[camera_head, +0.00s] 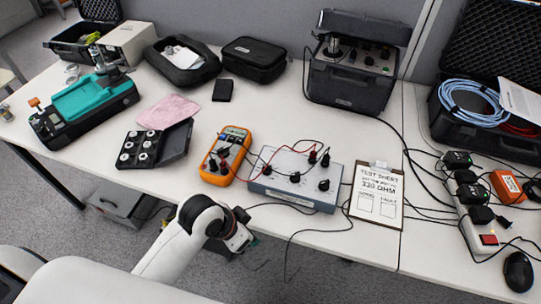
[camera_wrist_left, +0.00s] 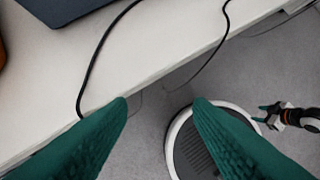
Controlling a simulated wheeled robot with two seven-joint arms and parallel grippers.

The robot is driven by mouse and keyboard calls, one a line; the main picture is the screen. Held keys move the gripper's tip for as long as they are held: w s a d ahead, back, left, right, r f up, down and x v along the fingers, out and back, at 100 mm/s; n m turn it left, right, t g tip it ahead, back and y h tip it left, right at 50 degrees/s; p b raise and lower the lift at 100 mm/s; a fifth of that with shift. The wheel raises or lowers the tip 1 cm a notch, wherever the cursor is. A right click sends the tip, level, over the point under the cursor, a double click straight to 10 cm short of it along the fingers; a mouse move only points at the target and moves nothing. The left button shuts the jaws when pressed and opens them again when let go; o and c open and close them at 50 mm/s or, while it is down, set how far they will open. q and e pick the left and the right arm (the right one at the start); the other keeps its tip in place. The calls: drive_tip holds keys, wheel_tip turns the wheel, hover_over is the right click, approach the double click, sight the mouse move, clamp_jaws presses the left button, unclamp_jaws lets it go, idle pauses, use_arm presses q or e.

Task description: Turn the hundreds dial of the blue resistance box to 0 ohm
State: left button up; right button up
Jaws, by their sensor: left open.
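The blue resistance box (camera_head: 282,194) stands near the table's front edge in the head view. Its pale top carries several black knobs and terminals, with red and black leads attached. The dial settings are too small to read. My left gripper (camera_head: 250,243) is in front of the table edge, below and left of the box, touching nothing. In the left wrist view my left gripper (camera_wrist_left: 161,102) is open and empty, its green fingers apart. A dark blue part of the box (camera_wrist_left: 70,8) shows at the top left there. My right gripper (camera_wrist_left: 264,115) appears at the right, fingers apart and empty.
An orange multimeter (camera_head: 226,156) stands left of the box, and a clipboard with a test sheet (camera_head: 377,195) lies right of it. Black cables (camera_head: 300,233) hang over the front edge. A power strip (camera_head: 479,225) and mouse (camera_head: 519,271) are at the right.

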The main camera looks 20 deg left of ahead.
sight(266, 166)
use_arm(q)
drive_tip(key=w, duration=0.1)
drive_tip(key=m, duration=0.1)
drive_tip(key=w, duration=0.1)
drive_tip(key=shift+w+d+r+h, duration=0.3)
drive_tip(key=shift+d+r, duration=0.05)
drive_tip(key=shift+d, duration=0.05)
drive_tip(key=w+r+m, duration=0.1)
drive_tip(key=w, duration=0.1)
drive_tip(key=w+r+m, duration=0.2)
drive_tip(key=w+r+m+g, duration=0.1)
drive_tip(key=w, duration=0.1)
drive_tip(key=shift+w+r+h, duration=0.15)
drive_tip(key=shift+w+h, duration=0.15)
drive_tip(key=shift+h, duration=0.1)
drive_tip(key=w+a+r+m+g, duration=0.2)
drive_tip(key=w+a+r+m, duration=0.35)
drive_tip(key=r, duration=0.55)
drive_tip(key=shift+n, duration=0.85)
drive_tip(key=x, duration=0.4)
drive_tip(key=w+x, duration=0.1)
drive_tip(key=x, duration=0.3)
drive_tip(key=w+x, duration=0.1)
drive_tip(key=x, duration=0.3)
drive_tip(key=shift+w+a+f, duration=0.1)
drive_tip(key=shift+w, duration=0.05)
use_arm(e)
drive_tip(key=shift+w+f, duration=0.2)
drive_tip(key=shift+w, duration=0.15)
